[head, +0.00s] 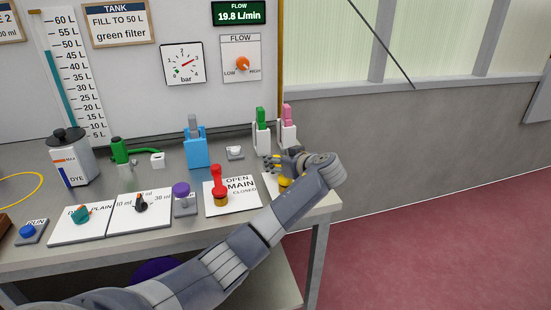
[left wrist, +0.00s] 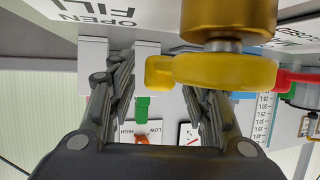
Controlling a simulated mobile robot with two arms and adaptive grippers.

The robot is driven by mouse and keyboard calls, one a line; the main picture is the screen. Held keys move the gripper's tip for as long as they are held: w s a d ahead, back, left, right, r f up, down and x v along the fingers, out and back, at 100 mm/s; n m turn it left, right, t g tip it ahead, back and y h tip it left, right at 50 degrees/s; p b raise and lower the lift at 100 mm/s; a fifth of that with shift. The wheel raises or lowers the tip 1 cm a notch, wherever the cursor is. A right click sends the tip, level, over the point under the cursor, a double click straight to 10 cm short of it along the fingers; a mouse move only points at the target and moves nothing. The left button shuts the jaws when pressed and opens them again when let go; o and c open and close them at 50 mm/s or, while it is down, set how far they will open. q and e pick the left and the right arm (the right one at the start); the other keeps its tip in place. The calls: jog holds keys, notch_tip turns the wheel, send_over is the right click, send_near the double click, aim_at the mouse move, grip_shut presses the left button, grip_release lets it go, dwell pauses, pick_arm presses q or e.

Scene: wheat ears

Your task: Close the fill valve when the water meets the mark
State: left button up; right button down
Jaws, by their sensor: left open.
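My left gripper (head: 278,163) is open beside the fill valve at the table's right end. In the left wrist view its fingers (left wrist: 158,88) stand apart, with the yellow valve handle (left wrist: 225,71) reaching toward the space between them. The brass valve body (left wrist: 230,18) and a label reading "OPEN" and "FILL" show too. In the head view my gripper and arm hide most of this valve (head: 284,181). The water gauge (head: 80,85) has a teal column (head: 59,82) whose top is close to the 50 L label, seemingly just below it. A sign (head: 118,23) reads "FILL TO 50 L".
The flow display (head: 238,12) reads 19.8 L/min. The red main valve handle (head: 217,180) points toward OPEN, left of my gripper. Green (head: 262,130) and pink (head: 288,125) topped items stand just behind. A dye jug (head: 72,158) is at left. Floor is clear right.

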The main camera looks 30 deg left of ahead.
pick_arm(q)
jog(key=shift+w+a+f, duration=0.15)
jog(key=shift+w+a, duration=0.1)
jog(key=shift+a, duration=0.25)
jog(key=shift+a+f, duration=0.1)
pick_arm(e)
jog(key=shift+w+a+r, duration=0.1)
jog(key=shift+w+a, duration=0.05)
jog(key=shift+a, duration=0.75)
pick_arm(q)
grip_shut()
pick_arm(e)
jog(key=shift+w+d, duration=0.1)
jog(key=shift+d, duration=0.3)
